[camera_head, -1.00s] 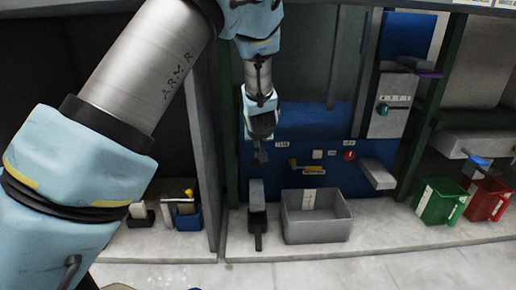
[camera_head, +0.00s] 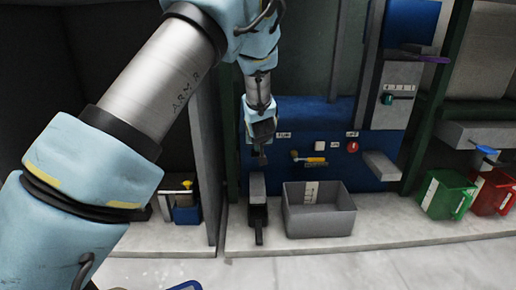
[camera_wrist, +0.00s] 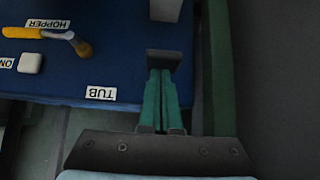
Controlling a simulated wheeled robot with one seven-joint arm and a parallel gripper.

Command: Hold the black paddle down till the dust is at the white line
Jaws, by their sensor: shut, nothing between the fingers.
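The black paddle (camera_head: 259,236) sticks out at the foot of a grey and black housing (camera_head: 257,186), on the ledge left of the grey tub (camera_head: 320,222). A pale marked strip (camera_head: 311,192) stands on the tub's inside wall. I cannot make out a dust level or a separate white line. My gripper (camera_head: 262,160) is shut and empty, a little above the housing and apart from it. In the wrist view its green fingers (camera_wrist: 160,95) lie together, with a dark piece at their tips. A grey block (camera_wrist: 166,8) shows beyond them at the top edge.
The blue panel (camera_head: 372,178) carries a yellow-handled lever (camera_head: 308,160), a white button (camera_head: 320,146) and a red knob (camera_head: 352,146). A grey spout (camera_head: 382,166) juts out at right. Green (camera_head: 446,194) and red (camera_head: 492,192) bins stand far right.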

